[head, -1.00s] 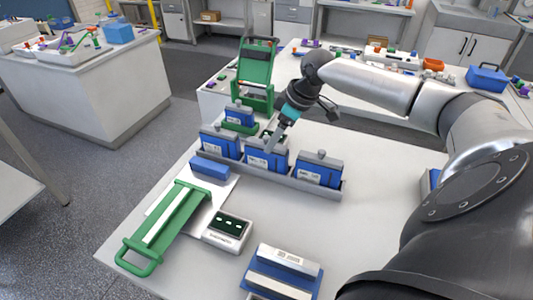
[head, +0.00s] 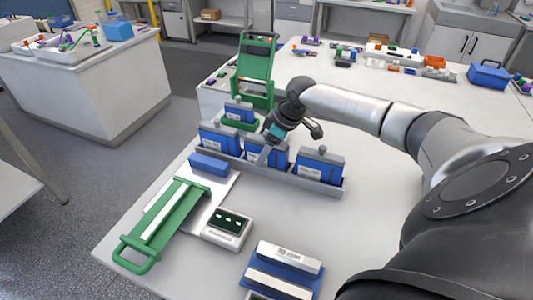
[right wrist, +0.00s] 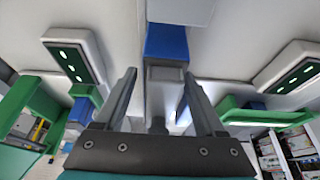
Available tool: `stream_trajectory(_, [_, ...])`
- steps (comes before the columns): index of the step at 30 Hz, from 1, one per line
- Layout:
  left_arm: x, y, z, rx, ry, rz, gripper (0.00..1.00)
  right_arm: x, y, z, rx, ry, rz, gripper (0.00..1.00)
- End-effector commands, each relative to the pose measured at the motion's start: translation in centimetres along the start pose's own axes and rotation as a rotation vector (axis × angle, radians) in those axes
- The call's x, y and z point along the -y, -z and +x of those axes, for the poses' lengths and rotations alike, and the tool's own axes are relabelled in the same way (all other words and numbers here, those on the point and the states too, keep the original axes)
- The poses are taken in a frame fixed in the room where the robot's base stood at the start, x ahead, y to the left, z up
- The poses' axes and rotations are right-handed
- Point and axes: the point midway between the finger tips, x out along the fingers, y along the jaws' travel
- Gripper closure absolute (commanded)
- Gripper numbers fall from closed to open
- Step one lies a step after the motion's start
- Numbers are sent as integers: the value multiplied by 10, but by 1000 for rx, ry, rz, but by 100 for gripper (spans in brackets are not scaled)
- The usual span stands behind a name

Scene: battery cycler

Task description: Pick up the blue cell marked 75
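Three blue cells with grey tops stand in a row in a grey tray (head: 255,173) in the head view: a left cell (head: 222,142), a middle cell (head: 280,160) and a right cell (head: 318,168). Their label numbers are too small to read. My right gripper (head: 265,150) is at the middle cell and partly covers it. In the right wrist view, its two fingers (right wrist: 160,80) are spread, with a grey block (right wrist: 165,75) and a blue part (right wrist: 166,42) seen between them. Gaps show beside the block. My left gripper is not in view.
Another blue cell (head: 239,112) stands behind the row by a green frame (head: 256,72).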

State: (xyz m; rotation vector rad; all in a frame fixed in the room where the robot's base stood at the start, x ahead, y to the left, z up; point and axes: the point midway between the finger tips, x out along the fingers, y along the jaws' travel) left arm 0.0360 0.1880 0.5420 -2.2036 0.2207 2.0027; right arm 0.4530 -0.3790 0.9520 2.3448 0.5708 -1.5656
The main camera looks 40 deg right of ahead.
Motion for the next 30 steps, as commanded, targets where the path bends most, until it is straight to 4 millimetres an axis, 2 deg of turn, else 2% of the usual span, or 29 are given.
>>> stream_trajectory(2, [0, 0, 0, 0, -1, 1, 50, 0, 0, 0, 0, 0, 0, 38])
stream_trajectory(18, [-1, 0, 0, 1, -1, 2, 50, 0, 0, 0, 1, 0, 0, 99])
stream_trajectory(30, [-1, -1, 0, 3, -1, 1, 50, 0, -1, 0, 2, 1, 0, 100])
